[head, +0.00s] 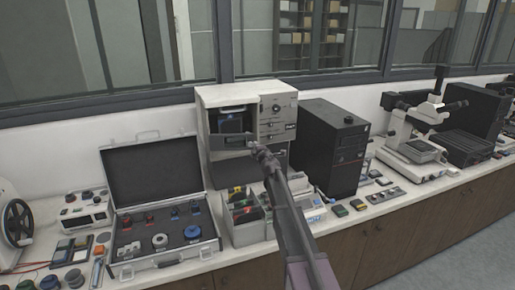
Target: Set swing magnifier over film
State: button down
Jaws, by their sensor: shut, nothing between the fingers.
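A beige boxy machine (205,150) stands at the back centre of the bench. Its left bay is open and holds a dark block with a blue front (230,122). A grey-green plate (233,141) crosses the lower part of this opening. My arm reaches up from the bottom, and my gripper (255,148) is shut and empty in front of the machine, near the right end of the plate. Whether it touches the plate I cannot tell. I cannot pick out the swing magnifier or the film for certain at this size.
An open case (162,258) with round parts in foam lies left of the machine. A sorting tray (245,236) stands before it, close to my arm. A black computer tower (325,150) and a microscope (405,130) stand to the right. Small items lie along the bench front.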

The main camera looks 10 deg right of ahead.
jog(key=w, duration=0.6)
jog(key=shift+d, duration=0.15)
jog(key=shift+f, duration=0.1)
dwell(0.4)
jog(key=s+d, duration=0.9)
jog(key=d, duration=0.1)
jog(key=shift+r, duration=0.2)
jog(key=shift+s, duration=0.15)
dwell(0.3)
